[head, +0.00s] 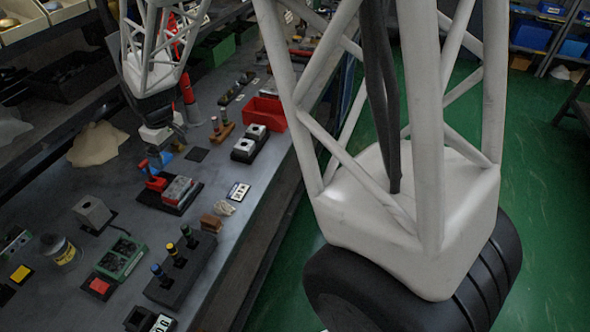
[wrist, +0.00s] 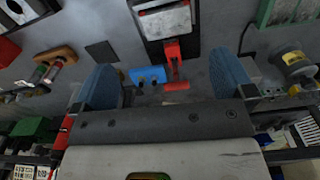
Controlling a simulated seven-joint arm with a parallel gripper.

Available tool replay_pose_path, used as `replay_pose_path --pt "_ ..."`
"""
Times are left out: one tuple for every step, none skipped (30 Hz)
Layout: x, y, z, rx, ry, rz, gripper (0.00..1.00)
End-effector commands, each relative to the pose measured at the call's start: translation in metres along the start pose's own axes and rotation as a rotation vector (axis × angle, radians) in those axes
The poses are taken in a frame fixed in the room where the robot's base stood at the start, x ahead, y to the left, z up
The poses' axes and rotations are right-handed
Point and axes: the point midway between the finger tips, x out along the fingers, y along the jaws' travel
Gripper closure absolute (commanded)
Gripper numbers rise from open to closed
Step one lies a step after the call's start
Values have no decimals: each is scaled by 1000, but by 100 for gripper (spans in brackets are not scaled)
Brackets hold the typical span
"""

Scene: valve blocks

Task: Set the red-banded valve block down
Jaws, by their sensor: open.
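The grey valve block with a red band (head: 180,190) rests on a black base on the bench in the head view. In the wrist view its pale top (wrist: 165,22) is at the upper middle, beyond the fingertips. A red lever-like piece (head: 155,180) stands beside it; in the wrist view the red piece (wrist: 173,62) reaches down between my fingers. My gripper (wrist: 164,62) is open, with its two blue-grey fingers wide apart and nothing gripped. A small blue item (wrist: 148,75) shows between the fingers. In the head view my arm partly hides the gripper.
Two white-topped blocks (head: 249,142) sit on a black base, near a red bin (head: 265,113). A grey block (head: 92,212), a green box (head: 121,257) and coloured-top cylinders (head: 174,255) stand nearer. A dark square pad (head: 196,155) lies flat and empty.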

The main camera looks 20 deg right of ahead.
Motion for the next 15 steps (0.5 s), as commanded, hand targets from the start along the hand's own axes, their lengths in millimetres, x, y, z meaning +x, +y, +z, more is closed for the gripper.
replay_pose_path --pt "-9 2 10 17 6 3 0" --pt "-14 2 16 29 10 5 0" --pt "-21 3 24 44 16 8 0" --pt "-26 4 30 56 19 9 0" --pt "-32 5 37 68 23 12 0" --pt "-39 6 46 86 29 14 0" --pt "-44 6 53 99 33 16 0" --pt "-48 6 60 110 36 18 0" --pt "-55 6 69 128 40 20 0" --pt "-59 6 76 142 44 21 0" --pt "-64 7 83 154 47 23 0" --pt "-69 6 92 170 50 25 0" --pt "-73 6 99 183 54 27 0" --pt "-77 6 106 197 58 28 0" --pt "-82 5 116 213 62 30 0"
